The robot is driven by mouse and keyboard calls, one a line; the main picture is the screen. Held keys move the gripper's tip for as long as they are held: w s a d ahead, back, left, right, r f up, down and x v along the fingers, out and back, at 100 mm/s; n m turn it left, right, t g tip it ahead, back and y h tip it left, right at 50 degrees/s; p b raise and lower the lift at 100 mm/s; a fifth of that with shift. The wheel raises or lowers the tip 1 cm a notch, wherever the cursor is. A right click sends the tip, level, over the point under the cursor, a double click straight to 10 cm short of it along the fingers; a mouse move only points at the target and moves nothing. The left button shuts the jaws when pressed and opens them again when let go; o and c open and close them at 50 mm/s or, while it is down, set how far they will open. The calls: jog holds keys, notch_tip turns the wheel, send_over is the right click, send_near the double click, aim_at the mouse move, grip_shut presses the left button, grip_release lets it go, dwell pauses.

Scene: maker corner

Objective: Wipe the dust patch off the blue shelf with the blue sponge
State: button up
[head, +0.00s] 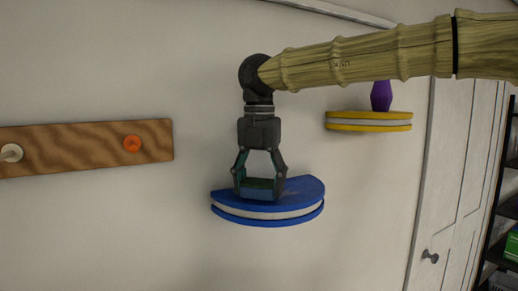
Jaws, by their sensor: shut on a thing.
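The blue shelf (298,199) is a half-round wall shelf with a pale band along its edge, at the middle of the head view. My gripper (259,188) points down over the left part of the shelf. It is shut on the blue sponge (258,194), a small block with a greenish top. The sponge is at the shelf's top surface; whether it touches cannot be told for sure. A faint duller, greyish area, possibly the dust patch (302,185), shows on the shelf top right of the gripper. Part of the shelf top is hidden behind the gripper and sponge.
A yellow half-round shelf (368,122) with a purple vase-like object (381,96) is at upper right, near my arm. A wooden board with an orange peg (132,143) and a pale peg (11,152) is at left. A white door (447,190) and dark rack (501,250) stand right.

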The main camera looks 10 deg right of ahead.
aim_at(260, 181)
jog(key=shift+r, duration=3.75)
jog(key=shift+w+n, duration=0.1)
jog(key=shift+n, duration=0.2)
